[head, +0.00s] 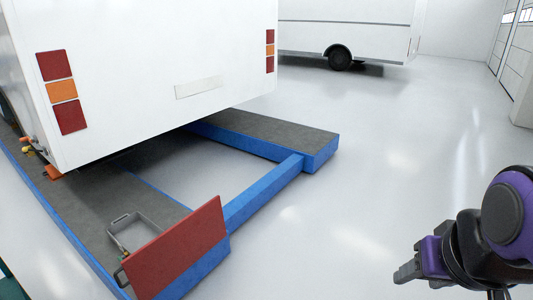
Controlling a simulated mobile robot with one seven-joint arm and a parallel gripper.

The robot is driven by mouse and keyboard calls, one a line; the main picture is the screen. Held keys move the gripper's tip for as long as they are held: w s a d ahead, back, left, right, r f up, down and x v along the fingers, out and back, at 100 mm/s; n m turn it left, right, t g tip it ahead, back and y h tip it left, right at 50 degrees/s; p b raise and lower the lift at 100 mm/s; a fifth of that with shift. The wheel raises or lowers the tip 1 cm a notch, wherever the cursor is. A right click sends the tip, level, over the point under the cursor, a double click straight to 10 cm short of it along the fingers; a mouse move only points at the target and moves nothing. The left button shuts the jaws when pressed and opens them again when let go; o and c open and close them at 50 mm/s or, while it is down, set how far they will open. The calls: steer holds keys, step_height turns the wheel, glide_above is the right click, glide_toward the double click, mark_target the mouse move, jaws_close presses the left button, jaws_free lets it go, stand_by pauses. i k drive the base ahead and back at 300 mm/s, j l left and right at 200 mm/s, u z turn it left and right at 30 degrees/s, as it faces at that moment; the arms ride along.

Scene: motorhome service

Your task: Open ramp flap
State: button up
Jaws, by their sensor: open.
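The ramp flap is a red flat panel (178,252) standing steeply at the near end of the left runway of a blue lift. A dark handle (120,277) sits at its left edge. My gripper (403,273) is at the lower right of the head view, well to the right of the flap, over bare floor. It is open, touches nothing and points left. The flap's lower edge meets the runway end; its hinge cannot be made out.
A white motorhome (150,60) stands over the lift. A blue crossbar (262,192) joins the right runway (262,132). Floor between flap and gripper is clear.

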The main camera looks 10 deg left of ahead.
mark_target(151, 269)
steer(key=i+u, duration=0.35)
steer(key=i+j+u, duration=0.1)
steer(key=u, duration=0.25)
steer(key=i+l+u, duration=0.1)
steer(key=i+u, duration=0.2)
steer(key=i+j+u, duration=0.25)
steer(key=u, duration=0.15)
steer(key=i+j+u, duration=0.1)
steer(key=i+u, duration=0.35)
